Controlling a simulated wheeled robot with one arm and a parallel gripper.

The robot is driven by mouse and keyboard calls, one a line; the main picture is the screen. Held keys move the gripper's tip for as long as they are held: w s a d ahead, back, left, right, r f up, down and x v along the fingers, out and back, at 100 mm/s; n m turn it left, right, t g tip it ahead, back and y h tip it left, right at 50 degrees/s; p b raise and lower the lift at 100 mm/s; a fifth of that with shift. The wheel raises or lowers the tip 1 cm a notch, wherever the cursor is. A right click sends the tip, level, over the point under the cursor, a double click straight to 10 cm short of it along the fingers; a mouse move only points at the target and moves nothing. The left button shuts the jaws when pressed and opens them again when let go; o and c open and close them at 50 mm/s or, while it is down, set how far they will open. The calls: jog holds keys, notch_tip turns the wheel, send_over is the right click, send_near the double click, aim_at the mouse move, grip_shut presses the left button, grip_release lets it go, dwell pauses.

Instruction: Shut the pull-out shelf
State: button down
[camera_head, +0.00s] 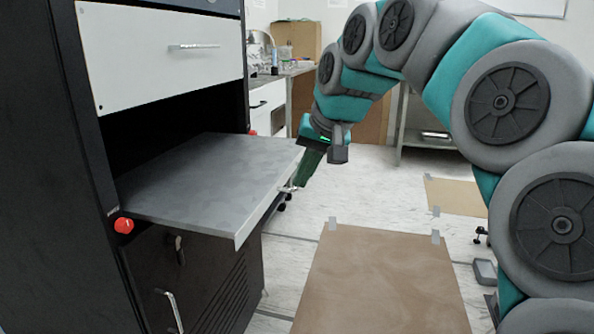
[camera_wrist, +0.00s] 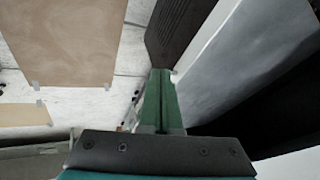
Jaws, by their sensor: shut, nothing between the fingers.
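The pull-out shelf (camera_head: 205,180) is a flat grey metal board that sticks out of a dark opening in the black cabinet. A small metal handle (camera_head: 289,188) is on its front edge. My gripper (camera_head: 302,184) is at this front edge, close to the handle, with its green fingers together and pointing down. I cannot tell whether it touches the handle. In the wrist view the shut green fingers (camera_wrist: 160,75) reach toward the front edge of the shelf (camera_wrist: 235,70), which lies to their right.
A white drawer (camera_head: 165,50) is above the opening, and a black door (camera_head: 185,275) with a handle is below. Red knobs (camera_head: 123,225) flank the shelf. A brown sheet (camera_head: 380,280) is taped to the floor in front. A counter (camera_head: 275,85) stands behind.

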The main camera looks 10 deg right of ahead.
aim_at(209, 160)
jog(key=w+d+r+m+t, duration=0.2)
jog(key=w+d+r, duration=0.3)
jog(key=w, duration=0.1)
jog(key=x, duration=0.9)
jog(key=shift+a+f, duration=0.45)
jog(key=w+a+p, duration=0.1)
jog(key=w+a, duration=0.2)
jog(key=a, duration=0.3)
jog(key=w+a+p, duration=0.2)
jog(key=w+a, duration=0.2)
jog(key=a, duration=0.3)
jog(key=w+a+p, duration=0.1)
jog(key=w+a, duration=0.3)
jog(key=a, duration=0.2)
jog(key=shift+w+a+r, duration=0.1)
jog(key=shift+a+r, duration=0.05)
jog(key=shift+a, duration=0.05)
jog(key=shift+r, duration=0.1)
